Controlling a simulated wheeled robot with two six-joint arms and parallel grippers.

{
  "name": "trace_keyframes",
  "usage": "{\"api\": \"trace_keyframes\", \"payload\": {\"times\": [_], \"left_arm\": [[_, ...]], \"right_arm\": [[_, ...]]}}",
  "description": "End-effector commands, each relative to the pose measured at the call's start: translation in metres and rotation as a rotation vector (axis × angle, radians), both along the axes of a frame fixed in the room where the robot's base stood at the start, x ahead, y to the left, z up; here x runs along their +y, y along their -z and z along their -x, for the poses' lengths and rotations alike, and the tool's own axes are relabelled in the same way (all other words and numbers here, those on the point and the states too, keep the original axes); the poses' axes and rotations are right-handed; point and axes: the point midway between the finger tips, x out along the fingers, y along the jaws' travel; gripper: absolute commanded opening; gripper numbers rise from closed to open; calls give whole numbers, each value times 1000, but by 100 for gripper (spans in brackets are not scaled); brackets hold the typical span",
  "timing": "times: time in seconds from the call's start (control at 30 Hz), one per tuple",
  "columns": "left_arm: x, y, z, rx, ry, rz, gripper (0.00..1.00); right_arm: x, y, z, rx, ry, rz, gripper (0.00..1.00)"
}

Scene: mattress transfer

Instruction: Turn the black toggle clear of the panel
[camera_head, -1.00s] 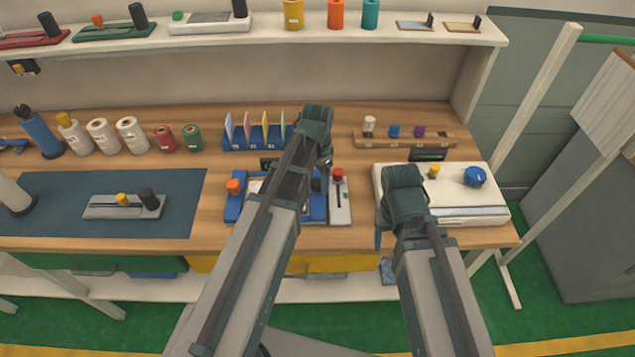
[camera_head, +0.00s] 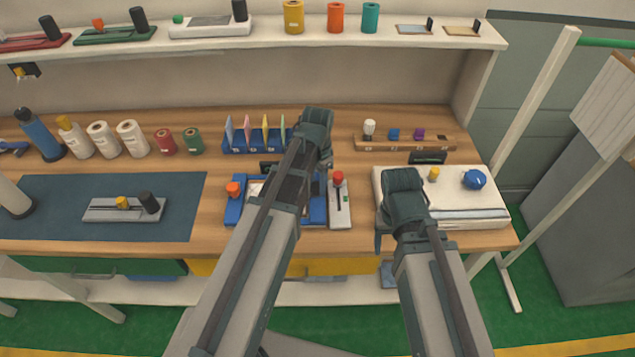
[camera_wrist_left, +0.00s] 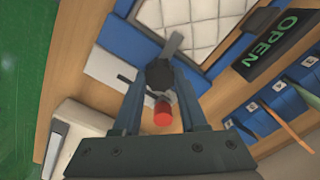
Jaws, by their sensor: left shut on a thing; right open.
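The black toggle (camera_wrist_left: 159,73) shows in the left wrist view between the fingertips of my left gripper (camera_wrist_left: 160,86), which is shut on it. Its grey bar (camera_wrist_left: 173,44) reaches over the edge of the white quilted panel (camera_wrist_left: 196,24). The panel lies in a blue frame (camera_wrist_left: 122,44). In the head view my left gripper (camera_head: 324,163) is over the right side of the blue frame (camera_head: 235,209), and my arm hides most of the panel. My right gripper (camera_head: 380,243) is open and empty by the front of a white case.
A red knob (camera_head: 338,176) on a pale base stands just right of the frame; it also shows close under the gripper in the wrist view (camera_wrist_left: 162,113). The white case (camera_head: 470,210) is at right, a blue rack (camera_head: 240,148) behind. A dark mat (camera_head: 60,205) lies left.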

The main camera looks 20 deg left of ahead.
Motion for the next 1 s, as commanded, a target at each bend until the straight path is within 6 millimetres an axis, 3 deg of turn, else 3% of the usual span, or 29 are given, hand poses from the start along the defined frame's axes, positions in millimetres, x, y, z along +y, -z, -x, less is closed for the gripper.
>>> {"api": "trace_keyframes", "payload": {"times": [1.0], "left_arm": [[1,0,0,0,-944,0,0]], "right_arm": [[0,0,0,0,0,0,69]]}}
